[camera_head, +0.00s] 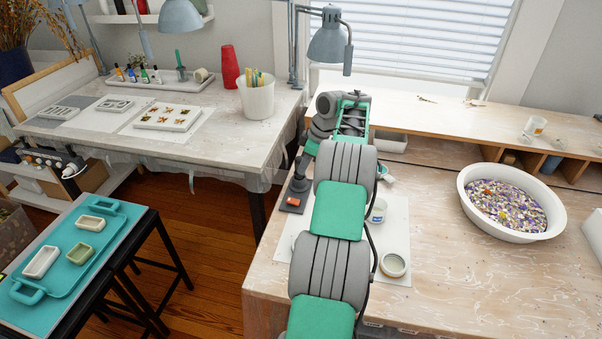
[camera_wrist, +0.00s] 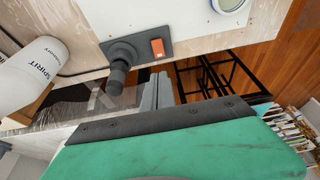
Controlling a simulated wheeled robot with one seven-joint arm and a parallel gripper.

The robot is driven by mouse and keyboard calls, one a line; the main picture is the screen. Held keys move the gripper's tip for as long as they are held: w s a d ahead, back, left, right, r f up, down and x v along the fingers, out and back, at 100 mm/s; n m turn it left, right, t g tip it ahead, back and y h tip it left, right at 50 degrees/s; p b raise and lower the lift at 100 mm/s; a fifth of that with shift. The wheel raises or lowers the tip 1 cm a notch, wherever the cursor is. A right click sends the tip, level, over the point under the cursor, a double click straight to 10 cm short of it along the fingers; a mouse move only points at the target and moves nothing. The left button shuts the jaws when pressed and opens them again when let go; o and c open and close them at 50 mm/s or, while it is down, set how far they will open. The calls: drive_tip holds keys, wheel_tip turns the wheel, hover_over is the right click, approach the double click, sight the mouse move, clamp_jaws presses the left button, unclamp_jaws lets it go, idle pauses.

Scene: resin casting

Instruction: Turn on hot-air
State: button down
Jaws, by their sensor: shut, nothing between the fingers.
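The hot-air tool is a dark grey upright cylinder (camera_head: 301,172) on a flat base. An orange-red switch (camera_head: 292,201) sits on that base, near the workbench's left edge. In the wrist view the dark cylinder (camera_wrist: 118,70) and the orange switch (camera_wrist: 158,47) show just beyond my gripper (camera_wrist: 156,78). My gripper's grey fingers are together and empty. They point toward the tool's base, beside the cylinder, and look apart from the switch. I cannot tell the exact gap. In the head view my arm hides the fingers.
A white bottle lettered "SPIRIT" (camera_wrist: 38,68) is left of the tool in the wrist view. A white sheet (camera_head: 397,258) carries a small cup (camera_head: 377,211) and a round container (camera_head: 393,265). A white basin of colourful chips (camera_head: 477,222) stands right. The workbench front is bare.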

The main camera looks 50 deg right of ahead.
approach(291, 199)
drive_tip(key=w+f, duration=0.1)
drive_tip(key=w+a+f, duration=0.1)
drive_tip(key=f, duration=0.1)
drive_tip(key=w+f, duration=0.1)
drive_tip(key=shift+a+f, duration=0.3)
drive_tip(key=shift+f, duration=0.7)
drive_tip(key=shift+f, duration=0.1)
